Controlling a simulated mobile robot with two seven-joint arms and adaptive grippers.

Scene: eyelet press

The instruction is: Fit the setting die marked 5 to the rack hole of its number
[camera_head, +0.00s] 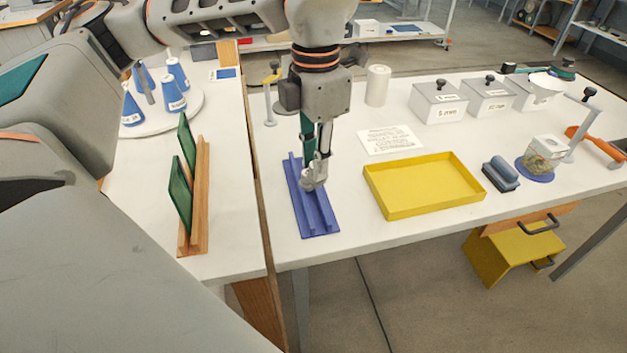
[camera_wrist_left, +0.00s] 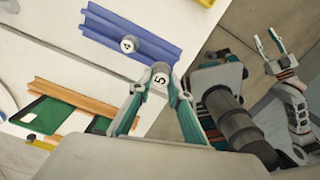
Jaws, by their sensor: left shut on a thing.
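The setting die marked 5 (camera_wrist_left: 160,80) is a pale round piece with its number facing the left wrist camera. My left gripper (camera_wrist_left: 158,88) is shut on it. In the head view this gripper (camera_head: 314,184) points down over the blue rack (camera_head: 322,228), and its fingers cover part of the rack; I cannot tell the die's height above it. In the wrist view a die marked 4 (camera_wrist_left: 129,44) stands at the blue rack (camera_wrist_left: 160,46), apart from the held die. The rack's holes and their numbers cannot be made out. My right gripper (camera_wrist_left: 270,42) is open and empty in the wrist view.
A yellow tray (camera_head: 425,207) lies right of the rack, with a printed sheet (camera_head: 390,139) behind. A wooden holder with green panels (camera_head: 196,225) stands left. Lidded boxes (camera_head: 438,105) and a white roll (camera_head: 378,86) stand farther back. Bare tabletop lies between rack and tray.

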